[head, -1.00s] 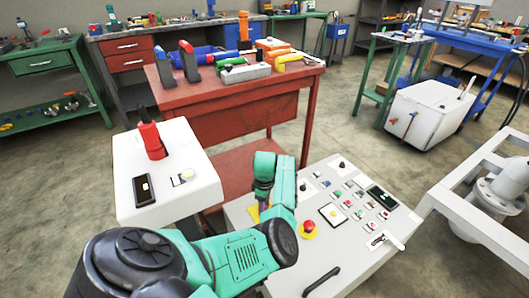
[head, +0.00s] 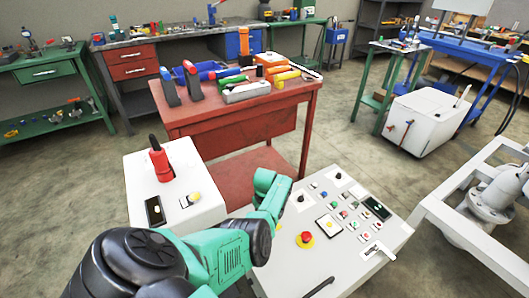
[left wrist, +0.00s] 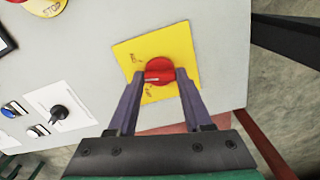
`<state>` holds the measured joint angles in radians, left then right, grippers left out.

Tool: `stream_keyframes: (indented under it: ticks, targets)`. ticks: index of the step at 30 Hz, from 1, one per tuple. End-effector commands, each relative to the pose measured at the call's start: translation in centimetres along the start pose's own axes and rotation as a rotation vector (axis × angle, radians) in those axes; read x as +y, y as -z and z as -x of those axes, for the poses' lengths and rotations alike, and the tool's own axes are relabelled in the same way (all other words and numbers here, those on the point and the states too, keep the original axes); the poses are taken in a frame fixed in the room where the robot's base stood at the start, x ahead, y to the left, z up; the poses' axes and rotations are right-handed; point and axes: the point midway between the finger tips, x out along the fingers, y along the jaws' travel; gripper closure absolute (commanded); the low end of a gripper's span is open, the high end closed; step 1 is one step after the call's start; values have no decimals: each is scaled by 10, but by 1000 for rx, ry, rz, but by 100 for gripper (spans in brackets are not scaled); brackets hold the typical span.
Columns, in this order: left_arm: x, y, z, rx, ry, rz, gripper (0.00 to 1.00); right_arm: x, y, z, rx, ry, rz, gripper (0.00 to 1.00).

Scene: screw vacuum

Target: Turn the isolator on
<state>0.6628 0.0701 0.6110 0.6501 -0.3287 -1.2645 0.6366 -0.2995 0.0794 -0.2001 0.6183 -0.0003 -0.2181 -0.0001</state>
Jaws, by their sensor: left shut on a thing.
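The isolator is a red rotary knob (left wrist: 158,70) on a square yellow plate (left wrist: 180,38), set in a pale grey panel near its edge. In the left wrist view my left gripper (left wrist: 159,76) has one finger on each side of the knob and is shut on it. A pale mark on the knob lies roughly level in that view. Small text on the plate is too blurred to read. In the head view my left arm hides the knob and fingers. My right gripper is in neither view.
The grey control panel (head: 330,262) carries a red emergency stop (head: 305,238), several buttons, switches and a small screen (head: 377,207). A white box with a red-based lever (head: 160,163) stands to the left. A red workbench (head: 240,122) stands behind.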

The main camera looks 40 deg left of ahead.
Motion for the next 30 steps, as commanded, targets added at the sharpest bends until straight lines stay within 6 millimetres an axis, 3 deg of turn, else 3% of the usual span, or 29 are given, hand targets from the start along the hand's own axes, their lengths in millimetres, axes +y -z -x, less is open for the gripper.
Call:
stream_keyframes:
  ticks: [15,30]
  targets:
    - [-1,0,0,-2,3,-434,100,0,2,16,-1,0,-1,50]
    - [0,0,0,-2,1,-583,100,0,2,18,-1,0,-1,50]
